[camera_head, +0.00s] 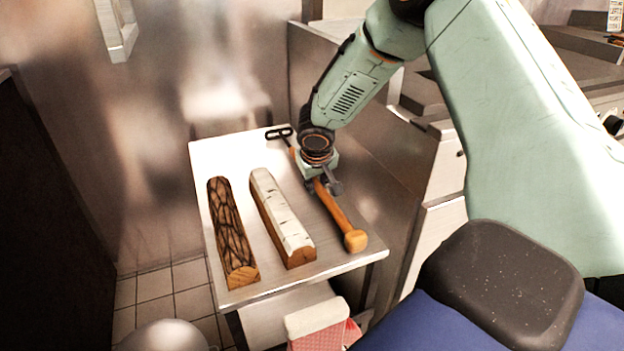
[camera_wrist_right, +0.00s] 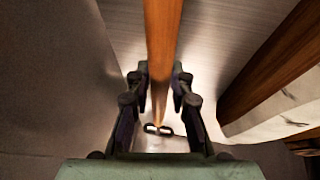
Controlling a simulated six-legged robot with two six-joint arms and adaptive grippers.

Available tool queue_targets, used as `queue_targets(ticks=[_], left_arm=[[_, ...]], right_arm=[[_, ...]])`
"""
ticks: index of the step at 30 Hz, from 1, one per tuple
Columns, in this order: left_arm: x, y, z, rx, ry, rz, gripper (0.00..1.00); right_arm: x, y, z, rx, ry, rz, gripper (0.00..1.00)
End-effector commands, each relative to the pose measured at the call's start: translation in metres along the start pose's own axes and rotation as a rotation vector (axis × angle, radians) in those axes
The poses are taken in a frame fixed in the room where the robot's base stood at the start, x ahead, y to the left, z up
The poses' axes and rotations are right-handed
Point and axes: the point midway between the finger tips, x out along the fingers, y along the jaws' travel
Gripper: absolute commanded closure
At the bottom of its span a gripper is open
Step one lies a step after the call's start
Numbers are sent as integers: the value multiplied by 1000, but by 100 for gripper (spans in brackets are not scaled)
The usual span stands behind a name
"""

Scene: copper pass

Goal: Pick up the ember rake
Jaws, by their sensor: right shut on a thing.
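The ember rake has an orange-brown wooden handle (camera_head: 341,215) with a rounded knob at the near end. Its dark looped metal head (camera_head: 279,133) lies toward the far edge of the steel table (camera_head: 225,147). My right gripper (camera_head: 322,184) is shut on the handle, about midway along the rake, and hides part of it. In the right wrist view the handle (camera_wrist_right: 162,40) runs between the two fingers of my right gripper (camera_wrist_right: 158,88), and the dark head (camera_wrist_right: 158,130) shows beyond. I cannot tell whether the rake touches the table. My left gripper is not in view.
A white-barked split log (camera_head: 281,217) lies left of the rake, and a dark cracked-bark log (camera_head: 231,232) lies farther left. Steel cabinets (camera_head: 420,165) stand close on the right. A red and white cloth-like item (camera_head: 318,325) is below the table's front edge.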

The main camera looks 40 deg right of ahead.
Motion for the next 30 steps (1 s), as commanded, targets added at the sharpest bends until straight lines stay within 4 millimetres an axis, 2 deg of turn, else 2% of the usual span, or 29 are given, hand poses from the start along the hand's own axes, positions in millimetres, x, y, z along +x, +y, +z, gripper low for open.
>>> queue_targets(ticks=[8,11,21,25,30], left_arm=[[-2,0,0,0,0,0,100],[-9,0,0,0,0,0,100],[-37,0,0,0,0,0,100],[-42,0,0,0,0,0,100],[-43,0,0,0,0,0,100]], right_arm=[[-4,1,-2,0,2,0,100],[-16,4,-8,2,3,0,100],[-75,16,-32,1,4,0,100],[-87,19,-37,1,3,0,100],[-92,20,-39,0,2,1,100]])
